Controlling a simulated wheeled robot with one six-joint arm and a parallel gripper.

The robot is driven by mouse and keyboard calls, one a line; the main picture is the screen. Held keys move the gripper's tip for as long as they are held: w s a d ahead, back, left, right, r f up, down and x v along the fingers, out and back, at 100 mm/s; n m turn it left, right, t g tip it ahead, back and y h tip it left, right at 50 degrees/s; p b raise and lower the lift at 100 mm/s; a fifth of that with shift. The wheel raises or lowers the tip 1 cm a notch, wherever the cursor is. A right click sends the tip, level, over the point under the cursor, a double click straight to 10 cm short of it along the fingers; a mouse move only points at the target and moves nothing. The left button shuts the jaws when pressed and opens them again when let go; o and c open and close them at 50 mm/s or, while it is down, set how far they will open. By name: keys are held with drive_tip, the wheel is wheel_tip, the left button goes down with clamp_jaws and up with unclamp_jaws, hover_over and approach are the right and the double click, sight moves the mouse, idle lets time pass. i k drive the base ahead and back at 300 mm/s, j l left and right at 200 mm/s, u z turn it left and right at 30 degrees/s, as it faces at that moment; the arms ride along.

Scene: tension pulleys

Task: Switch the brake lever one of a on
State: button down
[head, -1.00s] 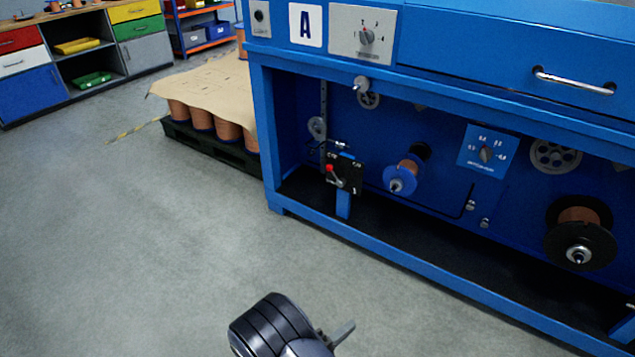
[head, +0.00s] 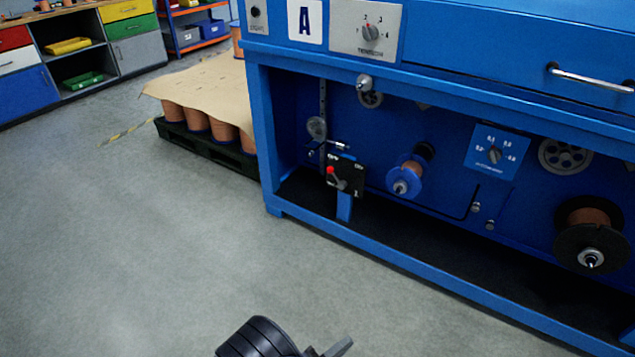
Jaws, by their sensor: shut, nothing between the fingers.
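The brake lever (head: 335,178) has a red knob and sits on a small black panel (head: 346,176) on a blue post in the lower left bay. Its knob points up and to the left on the panel; the panel's lettering is too small to read surely. My gripper (head: 330,350) is at the bottom edge of the view, partly cut off, shut and empty. It is well in front of the machine, apart from the lever.
A blue spool holder (head: 402,187) and a copper wire spool (head: 590,235) are right of the lever. A tension dial (head: 367,30) is above. A pallet of covered spools (head: 208,142) stands left of the machine. The grey floor in front is clear.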

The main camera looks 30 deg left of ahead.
sight(343, 185)
drive_tip(key=i+j, duration=0.15)
drive_tip(key=j, duration=0.25)
drive_tip(key=i+j+z, duration=0.1)
drive_tip(key=j, duration=0.3)
drive_tip(key=i+j+z, duration=0.1)
drive_tip(key=j, duration=0.35)
drive_tip(key=i+j, duration=0.2)
drive_tip(key=j, duration=0.2)
drive_tip(key=i+j+z, duration=0.1)
drive_tip(key=j, duration=0.35)
drive_tip(key=i+j, duration=0.15)
drive_tip(key=j, duration=0.25)
drive_tip(key=i+j+z, duration=0.1)
drive_tip(key=j, duration=0.35)
